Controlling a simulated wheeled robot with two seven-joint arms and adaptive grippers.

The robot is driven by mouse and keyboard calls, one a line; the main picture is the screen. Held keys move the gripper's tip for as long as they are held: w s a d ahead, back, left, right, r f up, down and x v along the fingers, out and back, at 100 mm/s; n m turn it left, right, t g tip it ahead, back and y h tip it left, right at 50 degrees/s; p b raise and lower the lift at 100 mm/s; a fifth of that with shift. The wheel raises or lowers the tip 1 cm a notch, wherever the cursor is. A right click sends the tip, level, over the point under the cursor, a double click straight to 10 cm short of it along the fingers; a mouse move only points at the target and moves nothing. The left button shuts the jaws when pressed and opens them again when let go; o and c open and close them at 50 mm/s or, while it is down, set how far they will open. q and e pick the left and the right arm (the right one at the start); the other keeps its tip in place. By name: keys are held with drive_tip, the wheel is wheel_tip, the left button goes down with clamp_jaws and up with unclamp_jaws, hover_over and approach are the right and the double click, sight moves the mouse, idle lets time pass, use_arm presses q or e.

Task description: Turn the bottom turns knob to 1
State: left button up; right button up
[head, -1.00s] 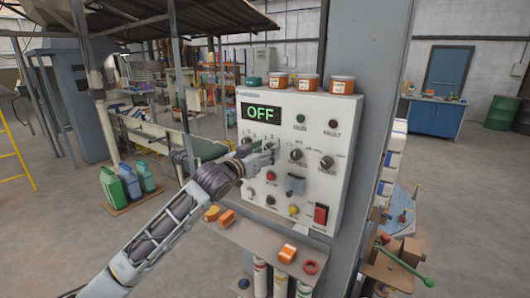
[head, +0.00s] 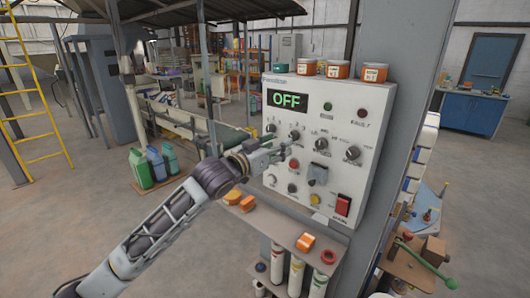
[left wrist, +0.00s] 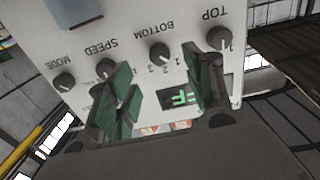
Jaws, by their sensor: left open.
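The bottom turns knob (head: 294,135) is a small dark knob in the upper knob row of the white control panel. In the left wrist view, seen upside down, it is the dark knob (left wrist: 158,52) by the word BOTTOM, with 1, 2 and 3 around it. I cannot read its pointer. My left gripper (head: 281,147) is just below and in front of it in the head view. In the left wrist view my left gripper (left wrist: 160,92) has green-padded fingers spread apart and empty. The knob shows beyond the gap between them, not gripped. My right gripper is out of view.
The TOP knob (left wrist: 217,38) and SPEED knob (left wrist: 105,67) flank the knob closely. The display (head: 288,101) reads OFF. A lever (head: 318,173), red switch (head: 343,205) and small buttons sit lower. Orange jars (head: 340,69) stand on top; a shelf (head: 283,228) juts out below.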

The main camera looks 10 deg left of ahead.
use_arm(q)
drive_tip(key=shift+v, duration=2.5)
